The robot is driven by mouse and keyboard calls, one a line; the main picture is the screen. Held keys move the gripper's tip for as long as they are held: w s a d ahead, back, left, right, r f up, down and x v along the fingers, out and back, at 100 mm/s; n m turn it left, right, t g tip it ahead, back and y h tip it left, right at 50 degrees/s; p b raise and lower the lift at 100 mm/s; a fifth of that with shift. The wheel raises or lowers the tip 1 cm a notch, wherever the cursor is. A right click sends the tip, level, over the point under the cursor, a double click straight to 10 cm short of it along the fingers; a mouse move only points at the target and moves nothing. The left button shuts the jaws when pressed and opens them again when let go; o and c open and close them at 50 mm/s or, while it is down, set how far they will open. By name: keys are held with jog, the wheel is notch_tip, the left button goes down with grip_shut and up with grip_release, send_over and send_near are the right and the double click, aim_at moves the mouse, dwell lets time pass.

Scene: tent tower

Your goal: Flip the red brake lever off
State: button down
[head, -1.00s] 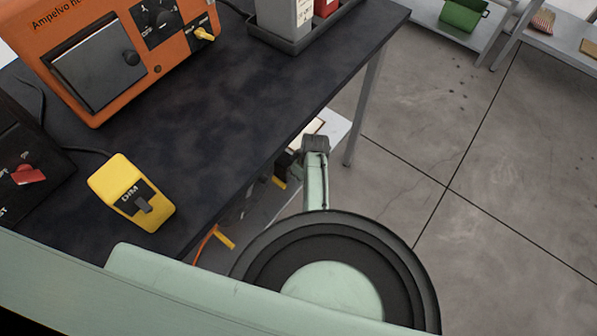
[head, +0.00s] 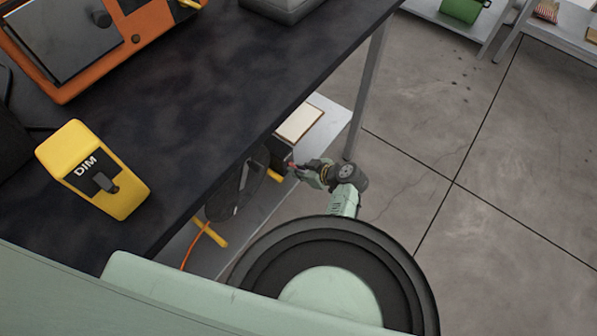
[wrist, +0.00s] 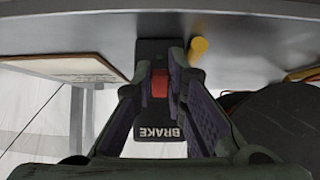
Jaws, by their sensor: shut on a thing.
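The red brake lever (wrist: 160,84) sits on a dark panel marked BRAKE (wrist: 160,134), upside down in the wrist view. My gripper (wrist: 159,73) has one finger on each side of the lever and is shut on it. In the head view a small bit of red lever (head: 291,164) shows at the tips of my gripper (head: 297,169), below the table's edge. The fingers hide part of the panel, and the lever's exact tilt is hard to tell.
The dark tabletop (head: 200,110) overhangs the lower grey shelf (head: 335,118). A yellow handle (wrist: 198,48) stands close beside the gripper, and a dark round reel (wrist: 285,125) is to the right. A yellow DIM box (head: 95,170) is on the table. Floor at right is clear.

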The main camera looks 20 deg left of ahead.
jog(key=shift+w, duration=0.1)
dwell(0.3)
jog(key=c, duration=1.6)
grip_release()
jog(key=v, duration=1.2)
jog(key=shift+d+f, duration=0.15)
